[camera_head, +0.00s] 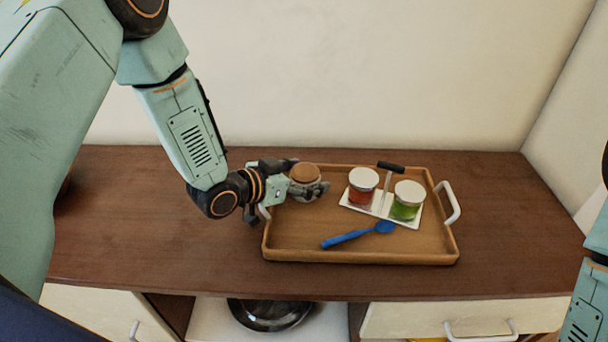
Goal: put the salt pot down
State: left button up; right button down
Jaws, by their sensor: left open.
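The salt pot (305,173), a small round pot with a brown top, is at the back left corner of the wooden tray (360,256). My left gripper (306,181) reaches in from the left over the tray's left edge. Its dark fingers are open around the pot, one behind it and one in front. The fingers hide the pot's lower part, so I cannot see clearly whether its base touches the tray. My right arm shows only at the right edge, and its gripper is out of view.
A white caddy (381,205) with a dark-topped handle holds a red jar (361,193) and a green jar (405,206), both white-lidded. A blue spoon (358,235) lies in front. The tray has white side handles.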

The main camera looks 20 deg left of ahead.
aim_at(295, 177)
pick_arm(q)
jog(key=shift+r, duration=0.1)
jog(key=shift+s+a+r, duration=0.15)
jog(key=shift+s+a, duration=0.05)
jog(key=p+v, duration=0.2)
jog(key=v, duration=0.6)
jog(key=shift+w, duration=0.1)
jog(key=shift+p+v, duration=0.75)
jog(key=shift+v, duration=1.05)
jog(key=shift+d, duration=0.1)
jog(key=shift+f+b+x, duration=0.2)
jog(key=shift+b+x, duration=0.7)
jog(key=shift+x, duration=0.8)
jog(key=shift+b+x, duration=0.3)
jog(key=shift+x, duration=0.75)
jog(key=shift+b+x, duration=0.5)
jog(key=shift+x, duration=2.7)
